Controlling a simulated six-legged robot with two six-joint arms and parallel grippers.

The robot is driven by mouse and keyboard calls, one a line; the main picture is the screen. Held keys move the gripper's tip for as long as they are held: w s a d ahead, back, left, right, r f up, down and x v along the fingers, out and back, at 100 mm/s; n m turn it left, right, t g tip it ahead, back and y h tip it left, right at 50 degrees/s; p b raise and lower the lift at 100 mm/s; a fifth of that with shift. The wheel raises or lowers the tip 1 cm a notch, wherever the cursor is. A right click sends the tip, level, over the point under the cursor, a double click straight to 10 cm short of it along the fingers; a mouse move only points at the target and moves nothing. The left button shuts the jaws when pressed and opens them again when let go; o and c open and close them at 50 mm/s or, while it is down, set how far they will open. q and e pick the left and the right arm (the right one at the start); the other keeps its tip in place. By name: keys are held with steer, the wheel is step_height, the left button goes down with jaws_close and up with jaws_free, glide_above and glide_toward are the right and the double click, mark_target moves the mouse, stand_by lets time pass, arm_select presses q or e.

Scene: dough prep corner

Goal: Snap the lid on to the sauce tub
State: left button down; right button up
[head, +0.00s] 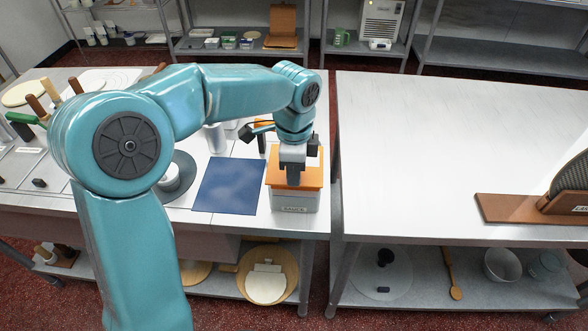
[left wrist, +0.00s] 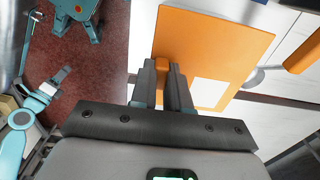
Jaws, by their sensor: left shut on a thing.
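The sauce tub (head: 294,203) is a light grey box marked SAUCE, standing near the front right edge of the left table. The orange lid (head: 312,172) is over the top of the tub. I cannot tell whether it is snapped down or only resting there. My left gripper (head: 293,173) points down over the lid, shut on its raised orange grip. In the left wrist view the fingers (left wrist: 161,82) clasp that grip, and the flat orange lid (left wrist: 215,45) fills the upper middle, hiding the tub. My right gripper is not in view.
A dark blue mat (head: 229,188) lies just left of the tub. A dark round object (head: 178,178) stands farther left, partly behind my arm. A gap separates this table from the right table (head: 440,150), which is mostly clear. A brown wooden stand (head: 510,208) sits at its right.

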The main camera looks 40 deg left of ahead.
arm_select(q)
steer(key=shift+f+b, duration=0.6)
steer(key=shift+f, duration=0.35)
steer(key=c, duration=1)
jaws_free()
steer(key=shift+r, duration=0.1)
step_height(320, 180, up, 16)
steer(key=shift+r+p, duration=0.15)
steer(key=shift+p, duration=0.8)
